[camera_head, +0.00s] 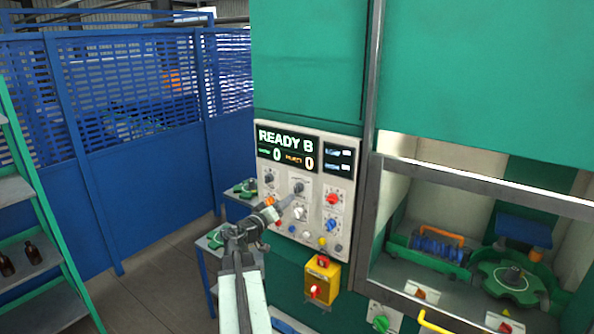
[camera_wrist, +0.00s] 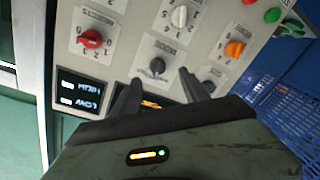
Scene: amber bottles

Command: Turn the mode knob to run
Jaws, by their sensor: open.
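The mode knob is a dark knob on a light plate in the upper middle of the control panel; it shows in the head view (camera_head: 299,188) and in the wrist view (camera_wrist: 157,67). The wrist view shows its label upside down, and I cannot read its position marks. My gripper (camera_wrist: 160,79) is open and empty, its two fingers pointing at the panel, one to each side of the knob. The knob appears just beyond the fingertips, with no clear contact. In the head view my gripper (camera_head: 287,203) is in front of the panel, just below and left of the knob.
Close around are a red knob (camera_head: 333,198), a white knob (camera_head: 298,212), an orange knob (camera_wrist: 235,48) and another dark knob (camera_wrist: 210,87). A display (camera_head: 300,150) reading READY B sits above. A yellow box (camera_head: 322,279) juts out below the panel.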

